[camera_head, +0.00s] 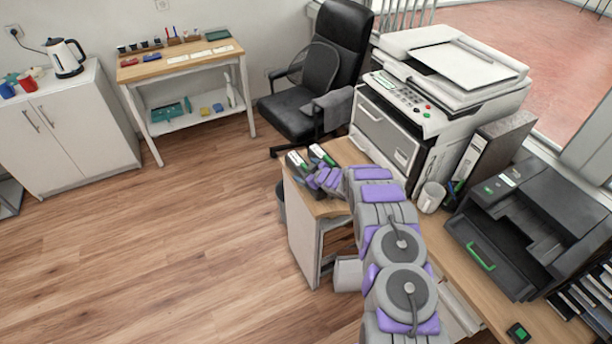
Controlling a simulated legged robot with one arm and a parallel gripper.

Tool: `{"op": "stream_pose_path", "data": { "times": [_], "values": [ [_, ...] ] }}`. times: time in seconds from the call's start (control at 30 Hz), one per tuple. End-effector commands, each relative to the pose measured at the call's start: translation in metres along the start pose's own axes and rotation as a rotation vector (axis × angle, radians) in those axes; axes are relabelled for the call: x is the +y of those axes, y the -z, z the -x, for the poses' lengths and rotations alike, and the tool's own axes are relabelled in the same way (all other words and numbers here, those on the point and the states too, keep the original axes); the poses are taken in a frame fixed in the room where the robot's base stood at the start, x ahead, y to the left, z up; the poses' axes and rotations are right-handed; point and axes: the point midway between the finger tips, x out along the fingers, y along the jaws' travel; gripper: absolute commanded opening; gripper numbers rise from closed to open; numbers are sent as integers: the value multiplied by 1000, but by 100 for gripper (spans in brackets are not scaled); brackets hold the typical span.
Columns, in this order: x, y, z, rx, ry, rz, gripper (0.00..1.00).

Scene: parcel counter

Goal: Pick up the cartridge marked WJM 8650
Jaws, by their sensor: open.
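Two dark cartridges with pale labels and a touch of green lie side by side on the left end of the wooden counter. They are the left cartridge (296,161) and the right cartridge (321,156). Their markings are too small to read, so I cannot tell which is WJM 8650. My gripper (314,179) is open, right at the near ends of the two cartridges, and hides part of them. I cannot tell whether it touches either one or whether anything lies between the fingers.
An office chair (318,85) stands behind. The wooden floor to the left is clear.

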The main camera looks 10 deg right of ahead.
Motion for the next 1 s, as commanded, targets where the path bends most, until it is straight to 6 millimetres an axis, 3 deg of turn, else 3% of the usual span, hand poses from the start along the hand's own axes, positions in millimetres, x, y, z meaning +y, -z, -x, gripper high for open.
{"op": "stream_pose_path", "data": {
  "times": [0.07,0.17,0.83,1.0],
  "values": [
    [0,0,0,0,0,0,94],
    [0,0,0,0,0,0,86],
    [0,0,0,-1,1,0,22],
    [-1,0,0,-1,2,0,20]
  ]
}}
